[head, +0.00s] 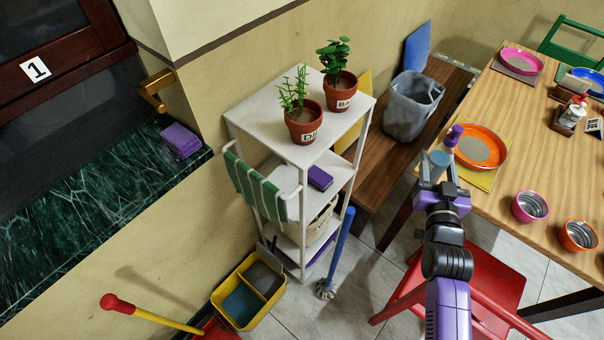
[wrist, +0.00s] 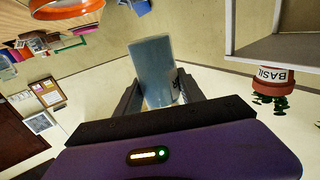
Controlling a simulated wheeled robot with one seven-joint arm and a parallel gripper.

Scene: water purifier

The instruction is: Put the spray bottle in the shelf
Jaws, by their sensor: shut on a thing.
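The spray bottle (head: 440,160), with a blue-grey body and a purple top, is held upright in my gripper (head: 438,188), near the left edge of the wooden table. In the wrist view the bottle's body (wrist: 155,68) sits between the two dark fingers of my gripper (wrist: 158,98). The white shelf (head: 345,105) stands to the left of my gripper, against the wall. Its top holds two potted plants, and a purple box (head: 320,178) lies on the level below. A corner of the shelf shows upper right in the wrist view (wrist: 280,48).
A wooden bench (head: 385,150) with a grey bin (head: 412,105) stands between shelf and table. A red chair (head: 480,285) is near my arm. A blue-handled mop (head: 340,245) and a yellow caddy (head: 248,290) stand by the shelf. An orange plate (head: 480,147) is beside my gripper.

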